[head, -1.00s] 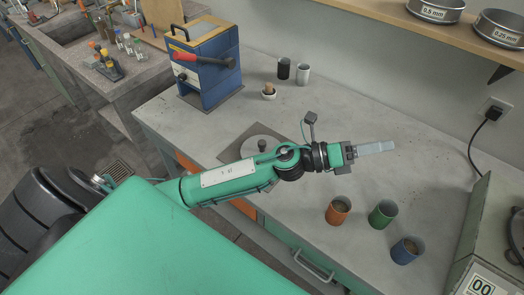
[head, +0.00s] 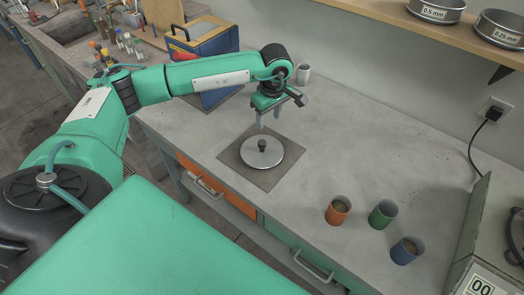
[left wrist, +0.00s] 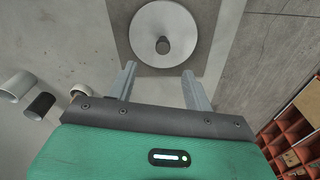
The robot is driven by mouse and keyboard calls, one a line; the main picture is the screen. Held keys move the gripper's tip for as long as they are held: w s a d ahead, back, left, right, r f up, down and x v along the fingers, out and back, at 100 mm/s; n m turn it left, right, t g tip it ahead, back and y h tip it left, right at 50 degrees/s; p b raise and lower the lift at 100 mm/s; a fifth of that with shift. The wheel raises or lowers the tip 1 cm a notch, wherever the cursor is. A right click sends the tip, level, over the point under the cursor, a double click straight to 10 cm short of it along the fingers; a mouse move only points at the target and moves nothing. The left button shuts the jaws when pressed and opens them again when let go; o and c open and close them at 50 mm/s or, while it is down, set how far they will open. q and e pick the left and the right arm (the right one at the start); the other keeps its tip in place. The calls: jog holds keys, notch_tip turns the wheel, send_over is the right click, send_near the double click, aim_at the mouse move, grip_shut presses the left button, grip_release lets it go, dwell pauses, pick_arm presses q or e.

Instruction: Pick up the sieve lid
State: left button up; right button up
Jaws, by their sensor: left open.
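The sieve lid (head: 261,154) is a round, light grey metal disc with a dark knob (head: 262,145) in its middle. It lies flat on a dark square mat (head: 268,180) on the bench. In the left wrist view the lid (left wrist: 150,48) and its knob (left wrist: 163,45) show just beyond my fingertips. My left gripper (head: 271,119) points down above the far edge of the lid, apart from it. In the left wrist view its two fingers (left wrist: 158,80) are spread, with nothing between them. My right gripper is in neither view.
Orange (head: 337,211), green (head: 382,214) and blue (head: 406,250) cups stand to the right on the bench. A blue machine (head: 207,45) stands behind my left arm. A white cup (head: 303,73) is near the wall. Sieves (head: 436,10) sit on a shelf. The bench's middle is clear.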

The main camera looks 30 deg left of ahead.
pick_arm(q)
jog(key=p, duration=0.2)
send_over(262, 142)
jog(key=d, duration=0.1)
notch_tip(262, 142, down, 8)
jog(key=shift+w+f, duration=0.1)
jog(key=shift+w, duration=0.05)
jog(key=f+p, duration=0.1)
jog(key=f, duration=0.1)
jog(key=a+f+p, duration=0.1)
jog(key=f, duration=0.1)
jog(key=shift+f+p, duration=0.25)
jog(key=shift+p, duration=0.05)
jog(key=shift+f, duration=0.4)
jog(key=shift+c, duration=0.2)
grip_shut()
